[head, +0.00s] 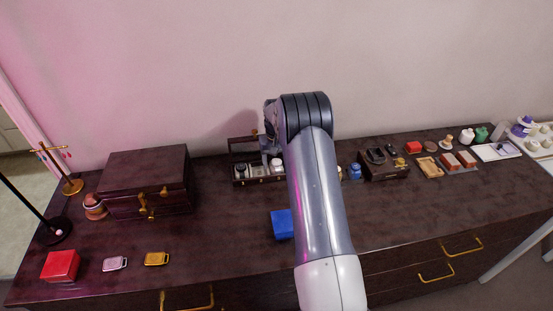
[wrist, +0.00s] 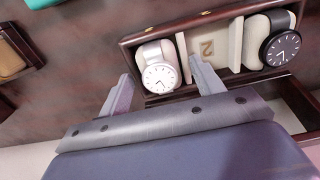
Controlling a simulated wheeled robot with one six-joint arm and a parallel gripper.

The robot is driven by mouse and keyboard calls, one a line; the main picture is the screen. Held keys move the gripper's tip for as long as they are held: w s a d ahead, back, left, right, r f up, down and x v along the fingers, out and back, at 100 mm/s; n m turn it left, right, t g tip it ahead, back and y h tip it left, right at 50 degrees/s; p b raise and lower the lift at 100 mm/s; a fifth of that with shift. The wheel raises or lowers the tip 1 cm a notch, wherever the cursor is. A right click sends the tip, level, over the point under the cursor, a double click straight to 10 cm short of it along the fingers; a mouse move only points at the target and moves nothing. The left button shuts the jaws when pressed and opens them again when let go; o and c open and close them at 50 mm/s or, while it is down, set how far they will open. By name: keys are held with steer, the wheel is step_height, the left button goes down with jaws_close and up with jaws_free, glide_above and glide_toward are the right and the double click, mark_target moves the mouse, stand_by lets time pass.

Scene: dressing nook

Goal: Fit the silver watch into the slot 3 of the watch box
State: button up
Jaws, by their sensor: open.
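The dark watch box (head: 243,146) stands open against the wall, partly hidden by my arm in the head view; its wooden rim (wrist: 228,12) crosses the wrist view. The silver watch (wrist: 160,76), white-faced on a pale cushion, sits in the left end compartment in the wrist view; it is at the right in the head view (head: 276,163). My gripper (wrist: 159,70) is open, its fingers on either side of the silver watch with gaps visible. The middle compartment (wrist: 207,47), marked 2, is empty. The end compartment's own number is hidden.
A black-faced watch (wrist: 281,48) fills the other end compartment. A brown chest (head: 145,180) stands left of the box. A blue box (head: 282,224) lies in front. Dark trays and small items line the dresser's right side. The dresser's middle left is clear.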

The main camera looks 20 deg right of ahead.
mark_target(277, 162)
steer(key=shift+r, duration=0.15)
step_height(277, 162, up, 12)
steer(key=b, duration=0.1)
stand_by(0.3)
step_height(277, 162, down, 13)
steer(key=shift+r+p, duration=0.2)
steer(key=shift+p, duration=0.3)
steer(key=shift+r, duration=2)
